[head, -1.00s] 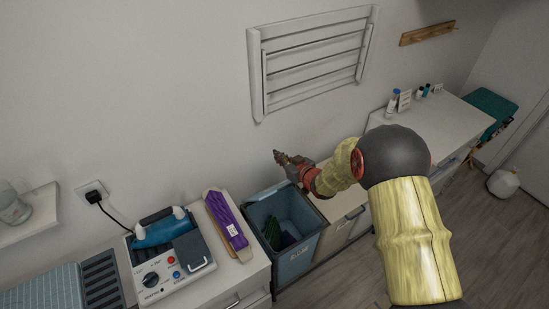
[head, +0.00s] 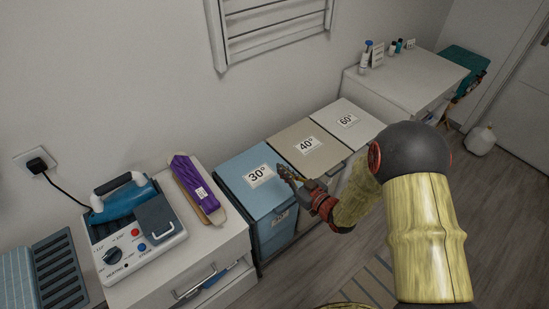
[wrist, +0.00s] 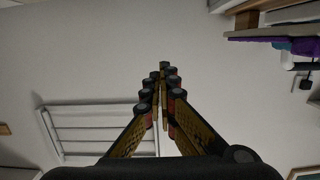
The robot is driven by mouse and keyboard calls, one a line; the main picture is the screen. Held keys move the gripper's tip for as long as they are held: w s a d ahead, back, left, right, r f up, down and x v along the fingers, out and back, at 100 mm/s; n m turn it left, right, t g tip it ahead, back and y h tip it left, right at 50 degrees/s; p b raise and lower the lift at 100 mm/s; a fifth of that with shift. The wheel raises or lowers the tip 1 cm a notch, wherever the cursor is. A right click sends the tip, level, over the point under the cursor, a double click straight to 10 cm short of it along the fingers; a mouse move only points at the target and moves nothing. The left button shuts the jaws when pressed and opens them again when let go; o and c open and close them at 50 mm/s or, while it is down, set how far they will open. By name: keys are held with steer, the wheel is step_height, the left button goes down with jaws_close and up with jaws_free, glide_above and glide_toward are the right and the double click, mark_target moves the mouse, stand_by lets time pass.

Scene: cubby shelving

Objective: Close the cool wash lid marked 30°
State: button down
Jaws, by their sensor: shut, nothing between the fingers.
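The blue bin's lid (head: 253,181), marked 30°, lies flat over its bin in the head view and looks closed. My gripper (head: 283,172) is shut and empty, just at the right edge of this lid, over the border with the beige 40° lid. I cannot tell if it touches either. In the wrist view my gripper (wrist: 163,70) shows its fingers together with the wall beyond; the 30° lid cannot be made out there.
The beige 40° lid (head: 322,156) and white 60° lid (head: 361,123) are closed to the right. A wall rack (head: 275,30) hangs above. Floor in front is partly clear.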

steer(key=b, duration=0.6)
glide_above(288, 207)
steer(key=s, duration=0.1)
step_height(288, 207, down, 11)
steer(key=f+b, duration=0.2)
steer(key=f, duration=0.1)
steer(key=s+d+f+b, duration=0.1)
steer(key=f, duration=0.2)
steer(key=f+b, duration=0.2)
steer(key=f, duration=0.1)
steer(key=shift+s+d+b, duration=0.2)
steer(key=shift+b, duration=0.15)
steer(key=shift+s+f+b, duration=0.1)
steer(key=shift+f+b, duration=0.25)
steer(key=shift+f, duration=0.3)
steer(key=shift+s+f, duration=0.1)
steer(key=shift+f, duration=0.1)
